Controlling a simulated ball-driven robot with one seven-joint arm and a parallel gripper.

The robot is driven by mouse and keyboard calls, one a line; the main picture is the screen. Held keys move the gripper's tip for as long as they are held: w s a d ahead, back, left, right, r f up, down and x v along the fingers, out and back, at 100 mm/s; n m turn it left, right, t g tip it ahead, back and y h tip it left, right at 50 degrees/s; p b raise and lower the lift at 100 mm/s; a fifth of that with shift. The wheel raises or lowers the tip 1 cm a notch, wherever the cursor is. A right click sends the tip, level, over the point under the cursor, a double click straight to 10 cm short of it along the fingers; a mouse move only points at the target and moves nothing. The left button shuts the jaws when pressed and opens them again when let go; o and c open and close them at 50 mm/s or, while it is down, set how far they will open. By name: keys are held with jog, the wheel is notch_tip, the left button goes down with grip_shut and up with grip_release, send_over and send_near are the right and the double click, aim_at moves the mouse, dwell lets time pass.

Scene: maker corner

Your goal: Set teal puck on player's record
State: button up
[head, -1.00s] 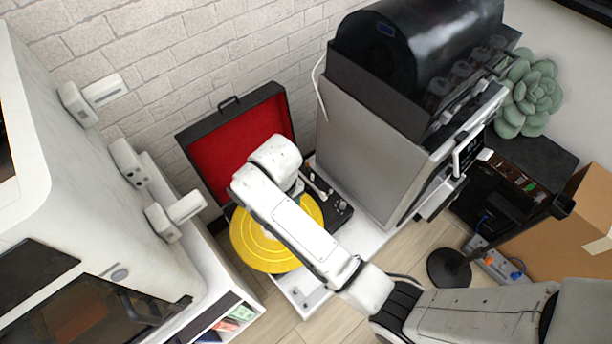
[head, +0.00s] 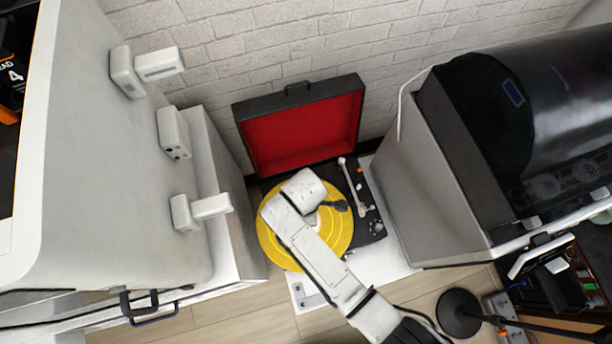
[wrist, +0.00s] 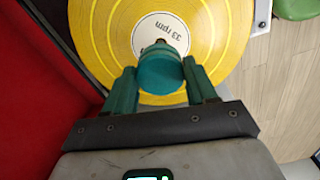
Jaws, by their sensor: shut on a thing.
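The teal puck (wrist: 160,70) is between the two teal fingers of my gripper (wrist: 161,82) in the wrist view, and the gripper is shut on it. Behind it lies the yellow record (wrist: 215,35) with a white "33 rpm" label and the spindle tip just beyond the puck. In the head view the record (head: 340,237) lies on the black record player (head: 372,228) with the red-lined lid open. My arm covers part of the record, and my gripper (head: 338,206) is over it. The puck cannot be made out there. Whether it touches the record I cannot tell.
The tonearm (head: 353,183) stands at the record's right. A large white machine (head: 95,200) is at left, and a grey cabinet with a black drum (head: 440,170) is at right. The raised lid (head: 300,125) stands behind the record, against a brick wall.

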jog(key=shift+f+b, duration=2.8)
jog(key=shift+f, duration=0.05)
jog(key=shift+r+p, duration=0.1)
jog(key=shift+p, duration=0.4)
jog(key=shift+f+b, duration=0.5)
jog(key=shift+f, duration=0.15)
jog(key=o, duration=0.9)
notch_tip(320, 180, up, 9)
jog(key=p, duration=0.9)
jog(key=shift+f, duration=0.1)
jog(key=shift+r+p, duration=0.55)
jog(key=shift+r, duration=0.6)
